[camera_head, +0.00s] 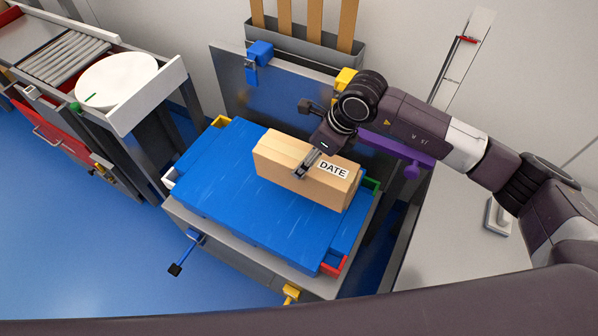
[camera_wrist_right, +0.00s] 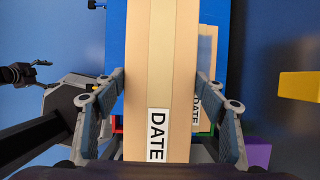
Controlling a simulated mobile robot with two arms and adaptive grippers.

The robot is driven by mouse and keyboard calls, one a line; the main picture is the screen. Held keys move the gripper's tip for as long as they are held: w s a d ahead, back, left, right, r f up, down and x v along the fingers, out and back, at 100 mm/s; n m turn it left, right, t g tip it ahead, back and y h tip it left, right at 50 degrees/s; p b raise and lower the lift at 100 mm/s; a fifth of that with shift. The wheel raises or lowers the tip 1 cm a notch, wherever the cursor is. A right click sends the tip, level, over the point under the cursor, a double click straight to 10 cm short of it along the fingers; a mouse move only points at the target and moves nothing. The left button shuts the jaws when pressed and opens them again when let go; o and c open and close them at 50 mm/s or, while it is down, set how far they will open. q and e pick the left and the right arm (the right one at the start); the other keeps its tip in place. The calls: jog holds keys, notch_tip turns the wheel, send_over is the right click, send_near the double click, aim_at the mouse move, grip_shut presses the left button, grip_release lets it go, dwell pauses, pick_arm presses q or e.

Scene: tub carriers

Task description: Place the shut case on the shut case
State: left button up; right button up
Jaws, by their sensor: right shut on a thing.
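A shut cardboard case (camera_head: 290,170) with a white DATE label is over the blue platform (camera_head: 215,180) in the head view. My right gripper (camera_head: 305,165) is shut on it, with one finger against its front face. In the right wrist view the taped case (camera_wrist_right: 158,60) fills the space between the fingers of the right gripper (camera_wrist_right: 160,105). A second cardboard case (camera_wrist_right: 207,50), also labelled DATE, shows in part beyond its right edge and is mostly hidden. I cannot tell how high the held case is above it.
A steel panel (camera_head: 235,85) stands upright behind the platform, with a blue clamp (camera_head: 260,52) on top. Coloured corner brackets surround the platform, including a red one (camera_head: 334,266). A purple bar (camera_head: 385,147) is at the right. A roller conveyor (camera_head: 65,60) and white disc (camera_head: 115,80) are at the left.

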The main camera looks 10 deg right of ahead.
jog(key=w+d+f+b, duration=0.3)
jog(key=w+d+b, duration=0.1)
jog(key=w, duration=0.4)
jog(key=shift+d, duration=0.5)
jog(key=o, duration=2.1)
jog(key=shift+s+f, duration=0.2)
jog(key=shift+s, duration=0.05)
jog(key=shift+c, duration=0.2)
jog(key=shift+d+r, duration=0.1)
jog(key=shift+p+v, duration=3.5)
jog(key=shift+v, duration=2.4)
